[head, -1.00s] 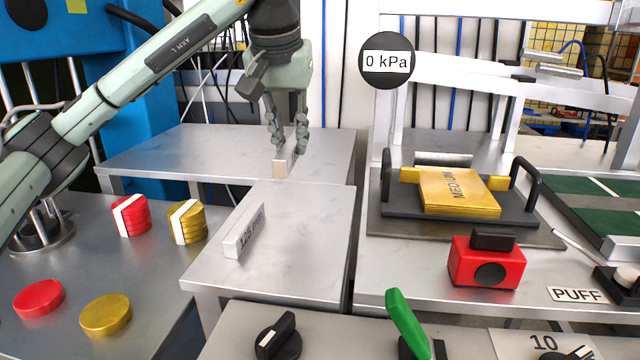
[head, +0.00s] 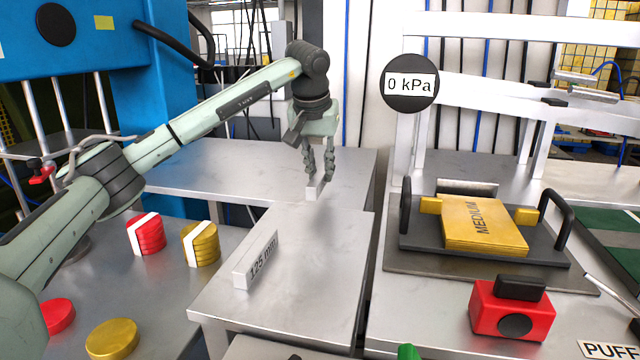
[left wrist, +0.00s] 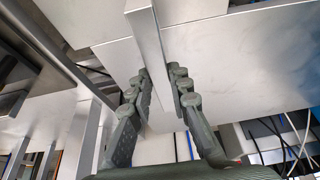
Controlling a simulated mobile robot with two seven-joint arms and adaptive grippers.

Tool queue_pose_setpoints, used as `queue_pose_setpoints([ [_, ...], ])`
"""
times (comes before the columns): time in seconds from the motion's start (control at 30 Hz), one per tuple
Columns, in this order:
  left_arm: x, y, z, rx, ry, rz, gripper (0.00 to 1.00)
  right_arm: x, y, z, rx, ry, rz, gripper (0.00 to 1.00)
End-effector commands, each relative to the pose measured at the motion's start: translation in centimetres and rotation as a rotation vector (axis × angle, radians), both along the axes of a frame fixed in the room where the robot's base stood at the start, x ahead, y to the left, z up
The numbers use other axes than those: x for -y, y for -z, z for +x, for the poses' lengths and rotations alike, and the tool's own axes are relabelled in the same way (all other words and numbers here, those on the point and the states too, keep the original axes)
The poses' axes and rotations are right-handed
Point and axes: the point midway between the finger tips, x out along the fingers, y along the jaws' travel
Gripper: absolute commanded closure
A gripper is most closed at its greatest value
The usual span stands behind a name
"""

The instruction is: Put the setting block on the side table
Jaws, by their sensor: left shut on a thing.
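My left gripper (head: 318,172) is shut on a pale metal setting block (head: 314,190), held above the tables near where the two table tops meet. The left wrist view shows the block as a long grey bar (left wrist: 148,55) between the fingers (left wrist: 155,88). A second light block (head: 256,262), marked 125 mm, lies on the near metal table (head: 320,275), apart from the gripper. A wider metal table (head: 225,170) stands behind it. My right gripper is in neither view.
Red discs (head: 147,235) and yellow discs (head: 201,245) stand at the left. A black-handled tray (head: 420,243) with a yellow MEDIUM plate (head: 482,226) and a red box (head: 512,310) are at the right. The near table is clear right of the 125 mm block.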

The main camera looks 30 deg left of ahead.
Motion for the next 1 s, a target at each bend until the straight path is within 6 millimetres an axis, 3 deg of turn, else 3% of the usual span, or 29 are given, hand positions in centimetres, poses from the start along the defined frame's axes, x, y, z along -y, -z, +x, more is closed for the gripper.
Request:
queue_pose_setpoints([
  [0.27,0.0,3.6,-0.1,0.000,0.001,-0.001,1.00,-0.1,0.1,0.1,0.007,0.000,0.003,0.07],
  [0.6,0.0,3.9,-0.1,0.001,-0.001,-0.001,1.00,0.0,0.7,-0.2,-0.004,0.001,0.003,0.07],
  [0.63,0.0,4.1,-0.1,-0.001,0.000,0.000,0.81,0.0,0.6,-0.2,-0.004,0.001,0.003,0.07],
  [0.8,0.0,4.0,-0.1,-0.001,0.000,0.000,0.61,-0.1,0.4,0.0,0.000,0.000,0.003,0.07],
  [1.0,0.0,4.0,-0.1,0.000,0.000,0.000,0.61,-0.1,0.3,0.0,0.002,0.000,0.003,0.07],
])
